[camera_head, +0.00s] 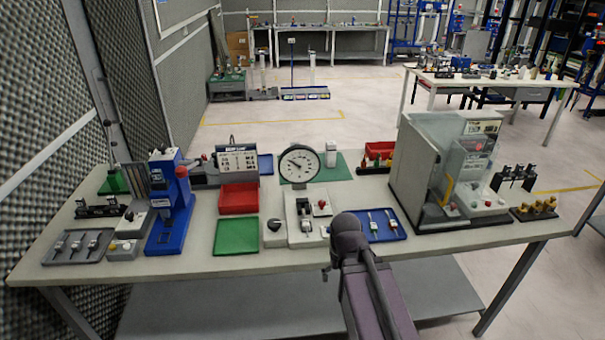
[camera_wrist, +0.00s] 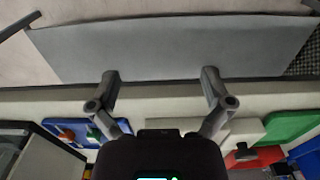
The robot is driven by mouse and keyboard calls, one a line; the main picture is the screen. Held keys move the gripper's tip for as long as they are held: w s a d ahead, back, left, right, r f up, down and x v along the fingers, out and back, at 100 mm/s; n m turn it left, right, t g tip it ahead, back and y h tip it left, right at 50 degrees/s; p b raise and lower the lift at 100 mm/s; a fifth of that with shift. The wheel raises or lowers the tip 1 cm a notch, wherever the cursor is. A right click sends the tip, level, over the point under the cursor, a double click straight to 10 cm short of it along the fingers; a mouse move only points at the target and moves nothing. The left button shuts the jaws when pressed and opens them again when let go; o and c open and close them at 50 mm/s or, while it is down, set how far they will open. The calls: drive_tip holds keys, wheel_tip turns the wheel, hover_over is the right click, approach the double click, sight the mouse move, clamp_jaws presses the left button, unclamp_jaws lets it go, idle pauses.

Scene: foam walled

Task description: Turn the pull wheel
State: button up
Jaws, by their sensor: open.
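I cannot pick out a pull wheel for certain. A round dial gauge (camera_head: 299,163) stands upright at the middle of the table, behind a white fixture (camera_head: 305,233) with small levers and a red knob. A small white block with a dark round knob (camera_head: 274,228) sits just left of it. In the wrist view my gripper (camera_wrist: 160,82) is open and empty, its two fingers apart over the table's front edge. In the head view my arm rises from the bottom and hides part of the table's front edge; my fingers cannot be made out there.
The workbench (camera_head: 400,247) also bears a blue tray (camera_head: 383,238), a green tray (camera_head: 237,248), a red bin (camera_head: 238,200), a blue press (camera_head: 170,235) and a large grey machine (camera_head: 415,165). A grey lower shelf (camera_wrist: 170,48) shows beneath the edge.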

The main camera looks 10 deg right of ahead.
idle(0.5)
wheel_tip(320, 180, up, 14)
drive_tip(key=n+p, duration=1.4)
hover_over(275, 223)
drive_tip(key=shift+w+r, duration=0.1)
drive_tip(key=shift+r, duration=0.05)
drive_tip(key=shift+f, duration=0.25)
wheel_tip(275, 223, down, 13)
drive_tip(key=b, duration=1.3)
drive_tip(key=shift+f, duration=0.15)
drive_tip(key=c, duration=1.1)
